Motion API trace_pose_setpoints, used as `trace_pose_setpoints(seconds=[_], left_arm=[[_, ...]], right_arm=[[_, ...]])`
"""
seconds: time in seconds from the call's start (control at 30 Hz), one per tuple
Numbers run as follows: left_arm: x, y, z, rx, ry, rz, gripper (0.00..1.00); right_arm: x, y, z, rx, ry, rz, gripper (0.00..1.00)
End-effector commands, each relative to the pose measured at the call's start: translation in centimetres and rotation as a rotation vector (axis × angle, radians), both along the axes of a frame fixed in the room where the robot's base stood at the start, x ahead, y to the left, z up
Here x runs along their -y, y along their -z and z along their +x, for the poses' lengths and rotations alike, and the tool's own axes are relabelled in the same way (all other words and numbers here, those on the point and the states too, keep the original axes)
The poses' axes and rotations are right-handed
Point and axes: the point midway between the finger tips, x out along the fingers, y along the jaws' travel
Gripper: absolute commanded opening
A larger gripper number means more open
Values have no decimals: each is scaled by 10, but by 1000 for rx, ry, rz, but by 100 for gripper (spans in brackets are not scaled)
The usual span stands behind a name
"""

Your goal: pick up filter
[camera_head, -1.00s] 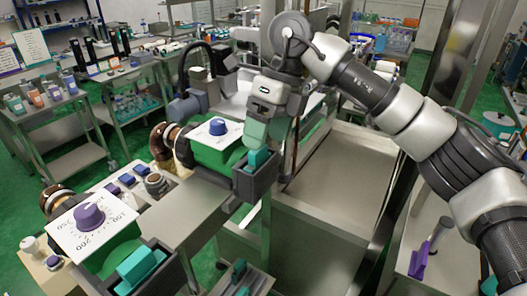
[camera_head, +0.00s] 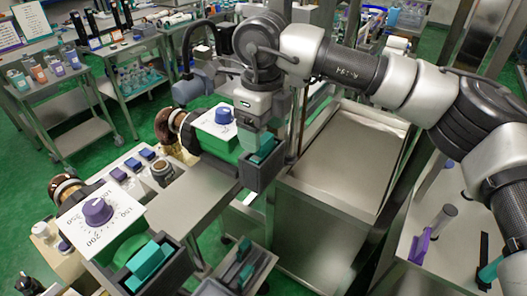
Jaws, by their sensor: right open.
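My right gripper (camera_head: 258,140) reaches down from the upper right, over the back green unit. Its pale green fingers are open, just above and behind a teal block (camera_head: 262,153) in a dark grey holder (camera_head: 266,178). I cannot tell whether they touch it. A similar teal block (camera_head: 148,262) sits in a front holder (camera_head: 172,275) at the lower left. I cannot tell for certain which part is the filter. My left gripper is not in view.
A blue knob (camera_head: 223,115) and a purple knob (camera_head: 97,211) stand on white dial plates. A metal tray table (camera_head: 345,165) with a bare top is right of my gripper. A purple stand (camera_head: 425,240) is on the right-hand bench.

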Motion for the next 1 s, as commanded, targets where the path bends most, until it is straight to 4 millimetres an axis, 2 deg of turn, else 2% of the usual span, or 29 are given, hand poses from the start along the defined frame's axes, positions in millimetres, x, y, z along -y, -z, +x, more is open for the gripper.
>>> trace_pose_setpoints(seconds=[0.03, 0.1, 0.27, 0.47, 0.9, 1.0], left_arm=[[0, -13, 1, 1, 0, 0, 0], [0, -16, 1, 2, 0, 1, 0], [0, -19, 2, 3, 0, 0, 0], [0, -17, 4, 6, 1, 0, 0], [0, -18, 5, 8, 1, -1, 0], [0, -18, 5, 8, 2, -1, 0]], right_arm=[[2, 2, 0, -4, -1, -1, 77], [1, 13, 0, -3, 0, -1, 77], [1, 27, 1, 1, 0, 1, 77], [1, 28, 1, 1, 0, 1, 77], [1, 28, 1, 1, -1, 1, 10], [1, 27, 1, 1, -1, 2, 10]])
